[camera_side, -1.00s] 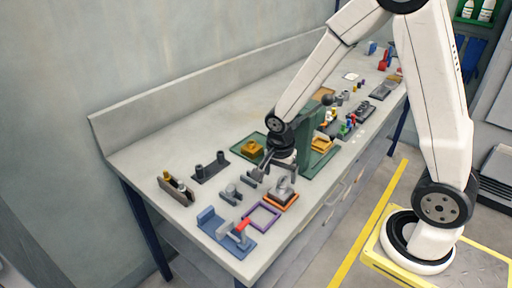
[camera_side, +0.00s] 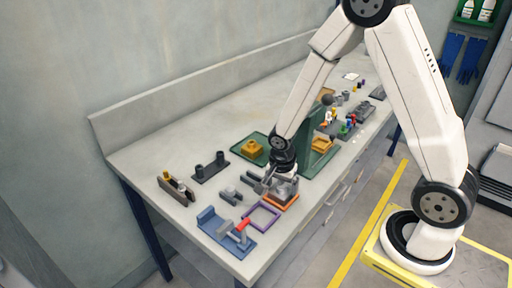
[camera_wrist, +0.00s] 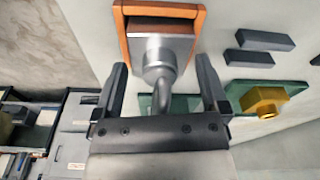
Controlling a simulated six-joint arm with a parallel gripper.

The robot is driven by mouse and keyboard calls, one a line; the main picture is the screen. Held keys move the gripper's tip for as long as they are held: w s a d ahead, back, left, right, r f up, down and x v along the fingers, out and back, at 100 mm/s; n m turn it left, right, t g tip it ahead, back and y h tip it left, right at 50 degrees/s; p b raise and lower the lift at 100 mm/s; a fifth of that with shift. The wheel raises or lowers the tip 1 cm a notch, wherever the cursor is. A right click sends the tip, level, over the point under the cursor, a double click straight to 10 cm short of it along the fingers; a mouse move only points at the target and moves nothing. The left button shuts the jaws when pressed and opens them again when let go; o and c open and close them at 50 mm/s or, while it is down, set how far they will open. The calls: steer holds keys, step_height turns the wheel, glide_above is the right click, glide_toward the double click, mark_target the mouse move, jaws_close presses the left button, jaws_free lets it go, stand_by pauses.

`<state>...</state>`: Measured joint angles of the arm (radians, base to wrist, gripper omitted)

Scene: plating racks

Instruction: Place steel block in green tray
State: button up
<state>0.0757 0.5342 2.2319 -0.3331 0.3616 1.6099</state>
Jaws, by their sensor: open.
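The steel block (camera_wrist: 165,38) sits in an orange-rimmed tray (camera_wrist: 122,30) near the front of the bench. A rounded knob and bent handle rise from it towards me. In the side view the block (camera_side: 287,188) is partly hidden behind my gripper (camera_side: 270,183). In the wrist view my gripper (camera_wrist: 162,72) is open, its fingers either side of the knob, with gaps visible. A green tray (camera_side: 240,140) with a yellow block on it lies farther back; it also shows at the right of the wrist view (camera_wrist: 240,86). Another green base (camera_side: 322,160) stands behind my gripper.
A purple square frame (camera_side: 253,222) and a blue fixture with a red part (camera_side: 213,222) lie at the front. Small grey bars (camera_side: 230,195) and a dark plate with two posts (camera_side: 210,167) are to the left. A green upright (camera_side: 318,130) stands close behind my wrist.

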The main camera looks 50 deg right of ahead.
stand_by(0.3)
jaws_close()
steer(key=shift+s, duration=0.1)
stand_by(0.4)
steer(key=shift+r, duration=5.05)
